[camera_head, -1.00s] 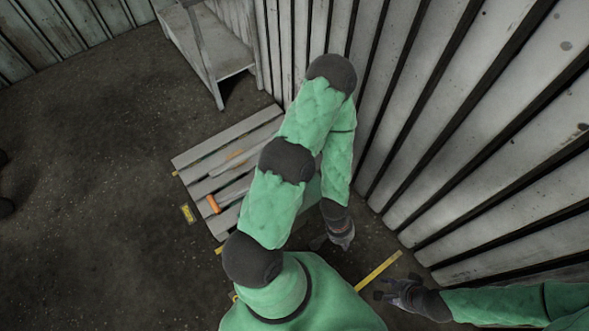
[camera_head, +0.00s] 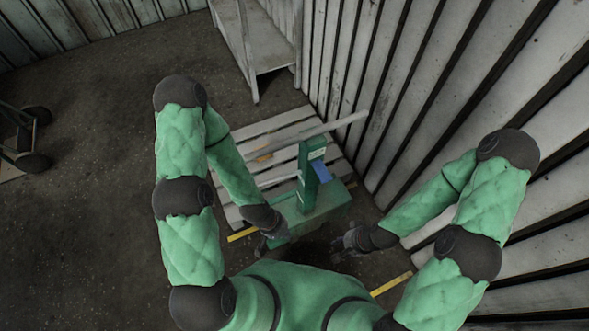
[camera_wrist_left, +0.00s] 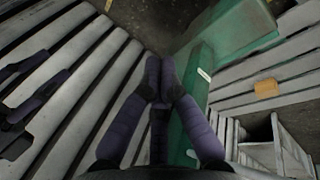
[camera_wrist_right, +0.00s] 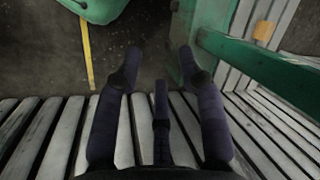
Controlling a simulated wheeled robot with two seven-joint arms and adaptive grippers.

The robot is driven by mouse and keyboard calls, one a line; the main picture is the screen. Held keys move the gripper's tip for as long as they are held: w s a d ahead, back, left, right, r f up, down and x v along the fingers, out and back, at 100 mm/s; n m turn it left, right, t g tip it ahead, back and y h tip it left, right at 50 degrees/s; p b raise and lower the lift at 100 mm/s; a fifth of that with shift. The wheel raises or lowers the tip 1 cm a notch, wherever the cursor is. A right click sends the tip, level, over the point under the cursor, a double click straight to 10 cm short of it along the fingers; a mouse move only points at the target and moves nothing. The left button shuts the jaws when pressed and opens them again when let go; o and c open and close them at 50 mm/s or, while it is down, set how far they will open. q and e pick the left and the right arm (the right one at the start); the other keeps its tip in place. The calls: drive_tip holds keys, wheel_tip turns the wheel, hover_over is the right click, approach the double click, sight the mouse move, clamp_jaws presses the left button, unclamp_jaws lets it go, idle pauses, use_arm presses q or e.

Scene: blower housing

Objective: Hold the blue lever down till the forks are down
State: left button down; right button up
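A green machine (camera_head: 322,212) with an upright green post (camera_head: 308,178) stands by the slatted wall. My left gripper (camera_head: 279,233) is at the machine's near left side. In the left wrist view its fingertips (camera_wrist_left: 160,80) are together with nothing seen between them. My right gripper (camera_head: 343,243) is near the machine's front right. In the right wrist view its fingers (camera_wrist_right: 158,62) are spread and empty. I cannot clearly make out the forks.
A slatted pallet (camera_head: 262,135) with a pale bar (camera_head: 320,131) lies behind the machine. A metal table (camera_head: 272,55) stands at the back. The slatted wall (camera_head: 400,110) closes the right side. A wheeled cart (camera_head: 22,140) is at far left.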

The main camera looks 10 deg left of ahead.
use_arm(q)
drive_tip(key=shift+s+a, duration=0.1)
drive_tip(key=shift+a, duration=0.1)
use_arm(e)
drive_tip(key=shift+a, duration=0.2)
drive_tip(key=o, duration=0.4)
use_arm(q)
drive_tip(key=w+d+r+m+t+h, duration=0.1)
drive_tip(key=w+r+m, duration=0.3)
drive_tip(key=r, duration=0.4)
drive_tip(key=w+d+r+m+t+h+p, duration=0.1)
drive_tip(key=w+r+m, duration=0.3)
drive_tip(key=r, duration=0.4)
drive_tip(key=w+d+r+m+t+h+p, duration=0.1)
drive_tip(key=w+r+m+t, duration=0.2)
drive_tip(key=w+r+m, duration=0.2)
wheel_tip(320, 180, up, 4)
drive_tip(key=shift+w+f, duration=0.25)
drive_tip(key=shift+w, duration=0.5)
use_arm(e)
drive_tip(key=shift+o, duration=0.2)
wheel_tip(320, 180, up, 2)
drive_tip(key=shift+r, duration=0.1)
use_arm(q)
drive_tip(key=shift+d, duration=0.1)
